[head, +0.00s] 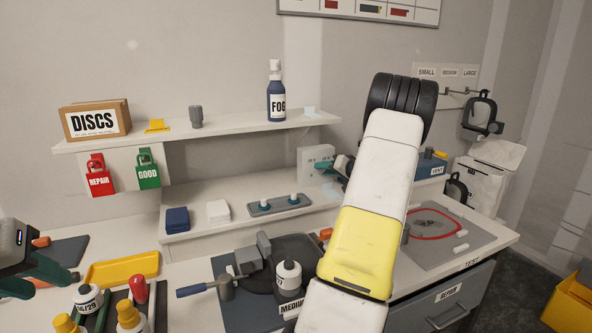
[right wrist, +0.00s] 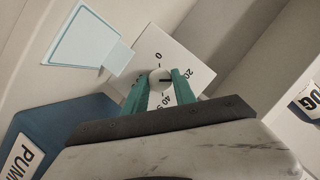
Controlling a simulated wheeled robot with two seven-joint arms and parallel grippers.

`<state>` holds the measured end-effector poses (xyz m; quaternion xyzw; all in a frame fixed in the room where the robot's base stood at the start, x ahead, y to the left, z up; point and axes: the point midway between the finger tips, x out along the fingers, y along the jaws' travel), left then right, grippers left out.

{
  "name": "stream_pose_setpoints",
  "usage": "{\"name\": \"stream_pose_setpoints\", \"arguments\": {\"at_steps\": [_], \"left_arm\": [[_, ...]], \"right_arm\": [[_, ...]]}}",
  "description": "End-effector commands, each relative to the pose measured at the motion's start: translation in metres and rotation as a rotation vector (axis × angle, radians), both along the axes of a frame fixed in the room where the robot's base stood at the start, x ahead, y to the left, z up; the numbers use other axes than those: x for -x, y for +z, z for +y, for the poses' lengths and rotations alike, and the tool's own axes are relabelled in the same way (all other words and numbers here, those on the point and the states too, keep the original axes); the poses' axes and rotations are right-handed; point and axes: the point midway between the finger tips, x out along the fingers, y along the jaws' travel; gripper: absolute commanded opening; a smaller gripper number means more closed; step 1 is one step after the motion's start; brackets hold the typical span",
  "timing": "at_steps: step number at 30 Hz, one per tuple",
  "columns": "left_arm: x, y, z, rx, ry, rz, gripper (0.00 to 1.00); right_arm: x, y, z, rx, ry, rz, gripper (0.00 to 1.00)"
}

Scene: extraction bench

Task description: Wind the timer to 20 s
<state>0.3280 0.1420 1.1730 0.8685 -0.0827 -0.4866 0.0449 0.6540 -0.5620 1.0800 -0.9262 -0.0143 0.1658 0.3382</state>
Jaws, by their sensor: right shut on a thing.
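The timer (head: 312,155) is a white box on the lower shelf in the head view, partly hidden by my right gripper (head: 342,165). In the right wrist view its white face (right wrist: 147,45) shows 0, 20 and 40; another mark is partly hidden. The round pale knob (right wrist: 160,81) sits between the teal fingertips of my right gripper (right wrist: 163,83), which is shut on it. A dark line on the knob points to the picture's right, roughly toward the 20 side; the exact reading is unclear. My left gripper (head: 50,282) is open and empty at the left edge, far from the timer.
A blue pump box (right wrist: 55,125) stands close beside my right gripper. A pale blue card (right wrist: 85,48) is near the timer. A grey tray (head: 262,209) is on the shelf. A yellow tray (head: 122,270) and bottles (head: 88,298) lie near my left gripper.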

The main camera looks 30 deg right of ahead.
Motion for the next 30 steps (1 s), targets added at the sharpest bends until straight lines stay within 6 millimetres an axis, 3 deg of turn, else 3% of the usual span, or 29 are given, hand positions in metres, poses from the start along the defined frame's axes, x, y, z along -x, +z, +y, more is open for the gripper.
{"name": "stream_pose_setpoints", "arguments": {"at_steps": [14,15,17,26,30], "left_arm": [[0.0,0.0,0.0,0.0,0.0,0.0,0.36],[0.0,0.0,0.0,0.0,0.0,0.0,0.36],[0.0,0.0,0.0,0.0,0.0,0.0,0.36],[0.0,0.0,0.0,0.0,0.0,0.0,0.36],[0.0,0.0,0.0,0.0,0.0,0.0,0.36]], "right_arm": [[-0.0001,0.0017,-0.0017,-0.009,-0.003,-0.005,0.0],[-0.0001,0.0017,-0.0017,-0.009,-0.004,-0.004,0.4],[-0.0002,0.0015,-0.0015,-0.009,-0.003,-0.004,0.52],[0.0002,0.0007,-0.0008,-0.011,-0.001,-0.003,0.54],[0.0091,0.0032,-0.0026,-0.01,-0.003,-0.001,0.54]]}}
